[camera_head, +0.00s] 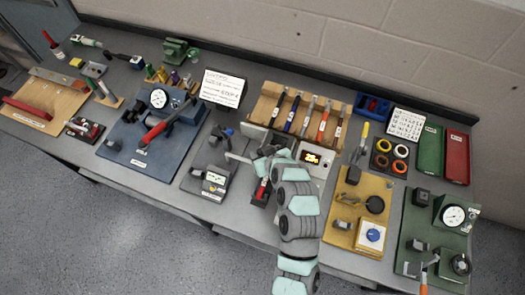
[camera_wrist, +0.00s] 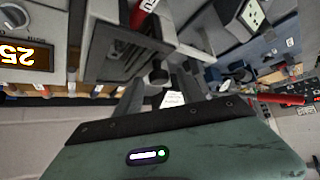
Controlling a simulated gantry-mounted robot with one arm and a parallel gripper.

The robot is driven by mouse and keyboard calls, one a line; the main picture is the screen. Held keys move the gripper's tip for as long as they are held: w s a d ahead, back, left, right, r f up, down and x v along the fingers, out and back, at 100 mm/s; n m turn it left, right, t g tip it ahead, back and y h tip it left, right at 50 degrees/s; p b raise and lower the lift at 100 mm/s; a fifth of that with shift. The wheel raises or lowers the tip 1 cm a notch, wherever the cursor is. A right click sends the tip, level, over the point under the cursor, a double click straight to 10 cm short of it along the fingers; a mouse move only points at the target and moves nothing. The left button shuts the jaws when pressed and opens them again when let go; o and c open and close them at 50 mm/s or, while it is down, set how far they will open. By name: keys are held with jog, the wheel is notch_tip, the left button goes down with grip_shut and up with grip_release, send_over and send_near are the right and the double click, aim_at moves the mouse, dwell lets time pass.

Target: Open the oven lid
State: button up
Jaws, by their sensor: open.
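The oven, a grey box with a lit orange display (camera_head: 311,160), stands mid-bench below the tool rack. In the wrist view its display (camera_wrist: 25,55) is upside down at the left, beside a grey ribbed block (camera_wrist: 115,45), which I take to be the oven's body or lid. My gripper (camera_head: 255,158) is at the oven's left side, largely hidden by my own wrist. In the wrist view my gripper (camera_wrist: 160,92) is open around the knob's area; contact cannot be told.
A red-handled tool (camera_head: 262,190) stands just in front of the oven. A tool rack (camera_head: 300,116) is behind it, and a yellow board (camera_head: 345,230) lies to the right.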

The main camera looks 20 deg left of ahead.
jog(key=shift+c, duration=0.4)
grip_shut()
jog(key=shift+r, duration=0.1)
dwell(0.8)
